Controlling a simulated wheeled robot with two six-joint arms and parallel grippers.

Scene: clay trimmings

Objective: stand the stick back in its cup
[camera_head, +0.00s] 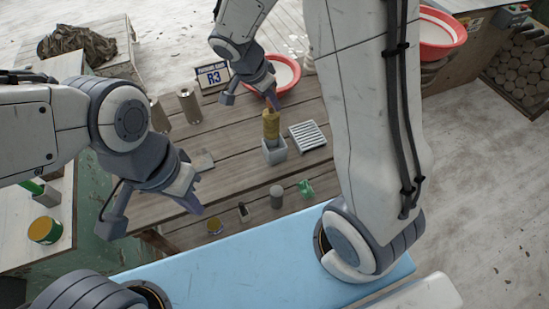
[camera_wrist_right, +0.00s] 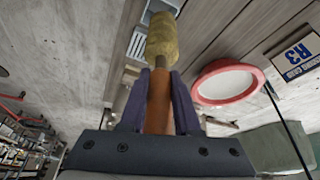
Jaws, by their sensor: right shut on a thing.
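The stick has a brown handle (camera_wrist_right: 158,103) and a thick yellow-tan head (camera_head: 271,124), which also shows in the right wrist view (camera_wrist_right: 162,38). My right gripper (camera_head: 272,98) is shut on the handle, with a finger on each side of it in the right wrist view (camera_wrist_right: 158,88). The stick hangs nearly upright, head down, over the grey square cup (camera_head: 275,155). The head's lower end meets the cup's opening in the head view; I cannot tell how far inside it is. My left gripper (camera_head: 193,204) is empty over the table's near left; its finger gap is unclear.
A slatted white rack (camera_head: 307,136) lies right of the cup. A red bowl (camera_head: 285,82) and an R3 sign (camera_head: 212,77) stand behind. Two cans (camera_head: 189,105) stand at the left. A grey cylinder (camera_head: 277,198) and green item (camera_head: 305,188) are in front.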

